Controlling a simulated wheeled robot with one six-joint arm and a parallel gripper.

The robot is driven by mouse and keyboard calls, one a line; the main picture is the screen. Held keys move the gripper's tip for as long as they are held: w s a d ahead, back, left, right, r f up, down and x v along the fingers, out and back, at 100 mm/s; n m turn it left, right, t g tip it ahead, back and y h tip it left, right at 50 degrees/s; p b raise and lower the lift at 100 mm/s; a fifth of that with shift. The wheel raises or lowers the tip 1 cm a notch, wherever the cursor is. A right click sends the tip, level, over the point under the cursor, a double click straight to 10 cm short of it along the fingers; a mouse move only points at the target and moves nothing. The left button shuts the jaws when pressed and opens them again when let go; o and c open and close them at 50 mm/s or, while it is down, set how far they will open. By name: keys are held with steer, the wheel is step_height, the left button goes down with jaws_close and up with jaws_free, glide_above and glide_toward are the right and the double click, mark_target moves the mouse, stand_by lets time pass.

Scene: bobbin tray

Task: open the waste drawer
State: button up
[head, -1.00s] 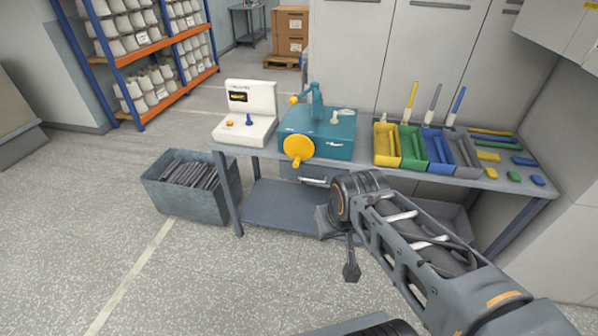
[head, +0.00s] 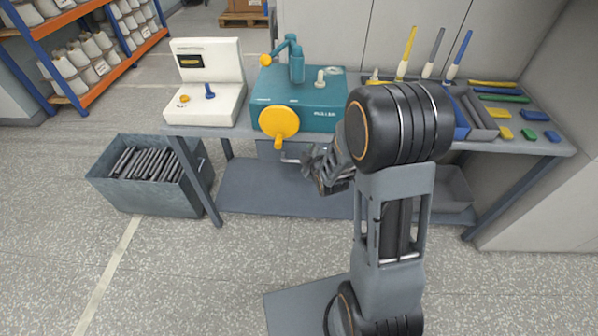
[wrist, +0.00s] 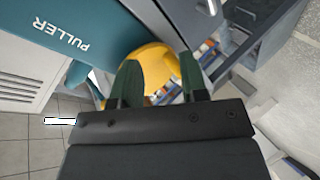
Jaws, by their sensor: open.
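The waste drawer (head: 268,150) is a grey front under the bench top, below the teal machine, and appears shut. Its pale bar handle (head: 290,160) shows just left of my gripper (head: 308,165). My gripper is open, with nothing seen between its fingers, and is close to the handle; I cannot tell whether they touch. My arm hides the drawer's right part. In the wrist view my gripper's two dark green fingers (wrist: 158,62) are spread apart in front of the yellow handwheel (wrist: 155,70).
The teal machine (head: 330,95) with its yellow handwheel (head: 279,121) stands above the drawer. A white tester (head: 205,105) is to its left. A grey bin of dark rods (head: 150,195) stands on the floor at left. The bench's lower shelf (head: 255,190) is clear at left.

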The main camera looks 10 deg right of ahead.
step_height(320, 180, down, 11)
steer(key=n+t+y+b, duration=0.1)
steer(key=n+t+b, duration=0.2)
steer(key=n+t, duration=0.15)
steer(key=n+t+b, duration=0.2)
steer(key=n+b, duration=0.1)
glide_toward(291, 151)
steer(key=shift+t, duration=0.25)
steer(key=w, duration=0.2)
steer(key=w+d+p, duration=0.1)
steer(key=w, duration=0.1)
steer(key=shift+d, duration=0.1)
jaws_close()
